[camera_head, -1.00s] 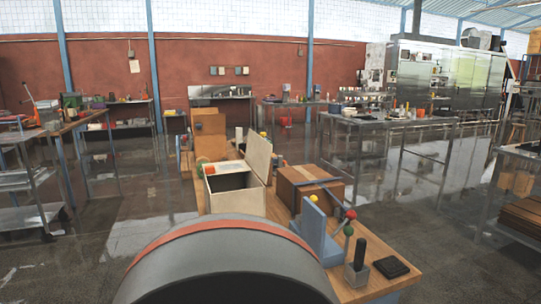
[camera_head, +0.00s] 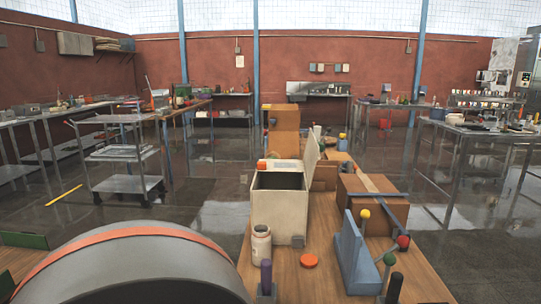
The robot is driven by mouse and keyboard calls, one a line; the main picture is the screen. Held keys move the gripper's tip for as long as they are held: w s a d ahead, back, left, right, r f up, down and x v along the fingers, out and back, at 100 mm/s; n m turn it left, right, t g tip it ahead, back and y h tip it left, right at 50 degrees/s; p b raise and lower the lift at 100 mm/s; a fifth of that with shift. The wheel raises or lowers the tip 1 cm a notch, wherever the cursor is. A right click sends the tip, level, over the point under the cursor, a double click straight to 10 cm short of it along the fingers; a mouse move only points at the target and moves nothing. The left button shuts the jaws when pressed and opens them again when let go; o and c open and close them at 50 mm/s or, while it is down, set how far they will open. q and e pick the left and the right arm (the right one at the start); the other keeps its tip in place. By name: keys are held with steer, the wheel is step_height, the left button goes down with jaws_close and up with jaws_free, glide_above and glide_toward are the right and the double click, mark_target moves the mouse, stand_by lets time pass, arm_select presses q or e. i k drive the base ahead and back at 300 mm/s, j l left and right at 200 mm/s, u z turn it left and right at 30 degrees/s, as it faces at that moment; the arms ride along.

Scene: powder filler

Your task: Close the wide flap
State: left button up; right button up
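A cream box (camera_head: 276,215) stands on the wooden bench in the middle of the view, its top open and its inside dark. A cream flap (camera_head: 312,155) stands up, near upright, along its right side; I take it to be the wide flap. A small orange item (camera_head: 262,165) shows at the box's back left edge. Neither of my grippers is in view.
A white jar (camera_head: 261,246) stands before the box, with an orange lid (camera_head: 309,260) on the bench (camera_head: 320,283). Right are a brown carton (camera_head: 385,212) and a blue bracket (camera_head: 353,250) among knobbed posts. A metal cart (camera_head: 125,170) stands left on open floor.

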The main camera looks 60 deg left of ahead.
mark_target(313, 148)
steer(key=i+l+u, duration=0.1)
steer(key=u, duration=0.3)
steer(key=i+l+u, duration=0.2)
steer(key=u, duration=0.25)
steer(key=i+l+u, duration=0.15)
steer(key=u, duration=0.25)
steer(key=i+l+u, duration=0.15)
steer(key=l+u, duration=0.35)
steer(key=i+l+u, duration=0.1)
steer(key=l+u, duration=0.2)
steer(key=u, duration=0.15)
steer(key=l+u, duration=0.3)
steer(key=k+l, duration=0.05)
steer(key=l, duration=0.05)
